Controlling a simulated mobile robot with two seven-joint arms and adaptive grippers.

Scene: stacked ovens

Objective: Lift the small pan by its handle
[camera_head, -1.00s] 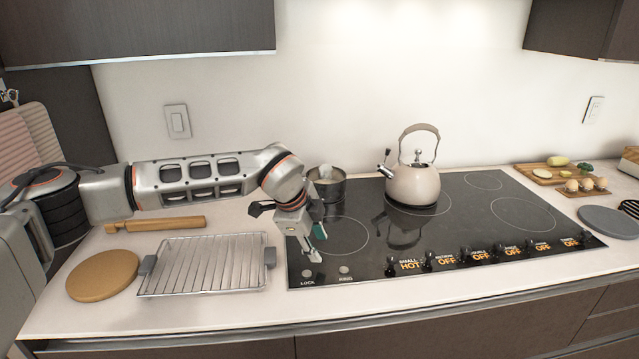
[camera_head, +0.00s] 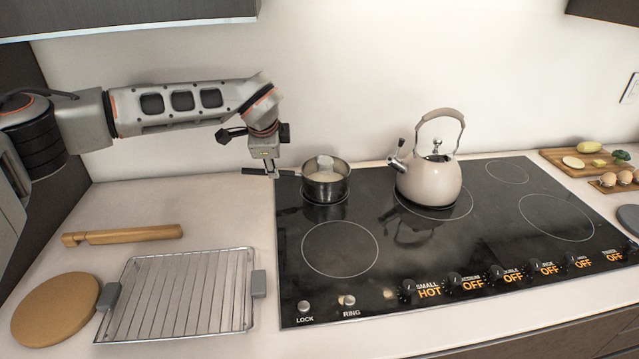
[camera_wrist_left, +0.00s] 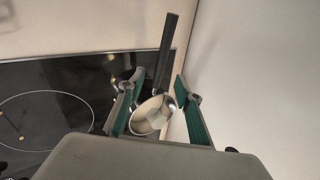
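The small pan (camera_head: 340,188) is dark metal with pale contents and stands upright on the back-left burner. Its black handle (camera_head: 253,171) points left over the counter. My left gripper (camera_head: 270,170) is at the handle in the head view. In the left wrist view its green-padded fingers (camera_wrist_left: 159,82) are apart, with the handle (camera_wrist_left: 166,48) running between them and the pan (camera_wrist_left: 152,112) below. Whether a finger touches the handle I cannot tell. My right gripper is not in view.
A cream kettle (camera_head: 428,183) stands on the burner right of the pan. The front-left burner (camera_head: 340,249) is empty.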

